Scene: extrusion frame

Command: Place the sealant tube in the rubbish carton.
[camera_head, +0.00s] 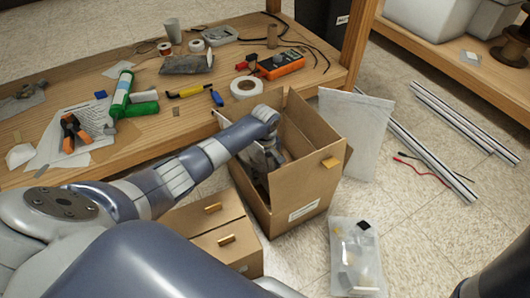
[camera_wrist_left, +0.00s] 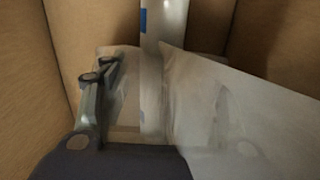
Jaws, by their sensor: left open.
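A green and white tube with a narrow nozzle (camera_head: 122,94), which looks like a sealant tube, lies on the wooden bench at the left. The open brown carton (camera_head: 308,188) stands on the floor against the bench. My left arm reaches over its edge, and my left gripper (camera_head: 266,158) is down inside it, open, mostly hidden by the walls. In the left wrist view the gripper (camera_wrist_left: 150,95) is between the carton walls (camera_wrist_left: 265,35). A pale tubular piece with blue marks (camera_wrist_left: 163,25) and a whitish sheet (camera_wrist_left: 240,110) are there; the sheet covers one finger. I cannot tell what the piece is.
A closed carton (camera_head: 215,235) stands left of the open one. A clear bag (camera_head: 356,258) and a pale panel (camera_head: 355,135) are on its right. Orange-handled pliers (camera_head: 72,132), a tape roll (camera_head: 246,88) and an orange meter (camera_head: 281,65) lie on the bench. Metal profiles (camera_head: 465,120) lie on the floor.

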